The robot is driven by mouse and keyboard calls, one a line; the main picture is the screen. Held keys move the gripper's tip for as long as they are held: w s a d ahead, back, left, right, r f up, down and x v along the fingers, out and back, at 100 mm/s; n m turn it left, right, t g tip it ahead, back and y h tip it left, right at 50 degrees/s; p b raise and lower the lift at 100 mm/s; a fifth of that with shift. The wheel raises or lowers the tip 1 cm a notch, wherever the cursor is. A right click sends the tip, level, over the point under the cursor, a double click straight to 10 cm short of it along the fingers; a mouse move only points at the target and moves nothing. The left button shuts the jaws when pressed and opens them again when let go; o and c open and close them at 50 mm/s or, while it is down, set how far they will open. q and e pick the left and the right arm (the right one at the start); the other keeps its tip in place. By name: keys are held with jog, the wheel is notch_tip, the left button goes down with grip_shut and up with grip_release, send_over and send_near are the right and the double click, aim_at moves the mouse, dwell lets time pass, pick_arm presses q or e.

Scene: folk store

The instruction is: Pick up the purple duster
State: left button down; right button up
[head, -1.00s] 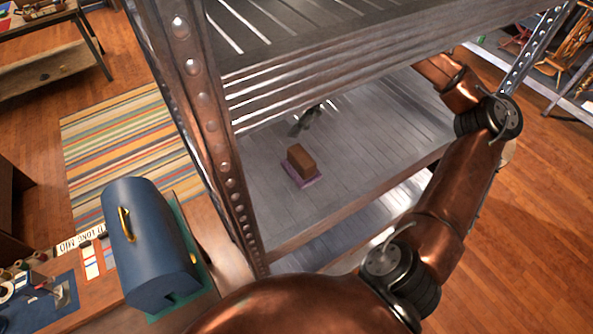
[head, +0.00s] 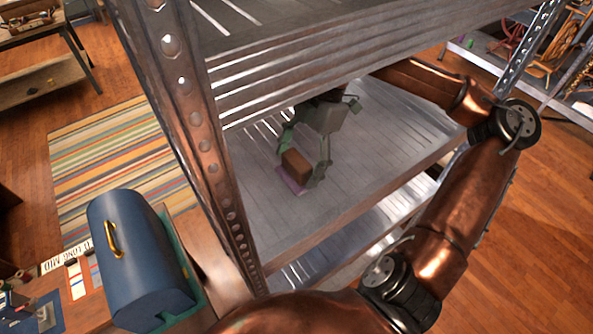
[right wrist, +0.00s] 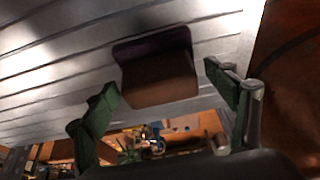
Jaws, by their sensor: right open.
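The purple duster (head: 291,186) lies on a metal shelf, with its brown block-shaped top (head: 296,165) up and its thin purple base under it. My right gripper (head: 304,160) is open, with one green-padded finger on each side of the brown block in the head view. In the right wrist view the duster (right wrist: 158,78) sits ahead of and between the two open fingers (right wrist: 162,88), with a gap to each. I cannot tell from the head view whether either finger touches it. My left gripper is not in view.
The grey metal shelf (head: 350,190) has free room right of the duster. An upper shelf (head: 290,50) hangs over it, and a perforated post (head: 195,130) stands at the left. A blue case (head: 138,255) stands on a table at the lower left.

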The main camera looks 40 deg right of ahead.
jog(key=shift+w+a+f, duration=0.1)
jog(key=shift+f, duration=0.1)
jog(key=shift+c, duration=0.3)
jog(key=c, duration=1.2)
jog(key=shift+r, duration=0.2)
jog(key=shift+c, duration=0.2)
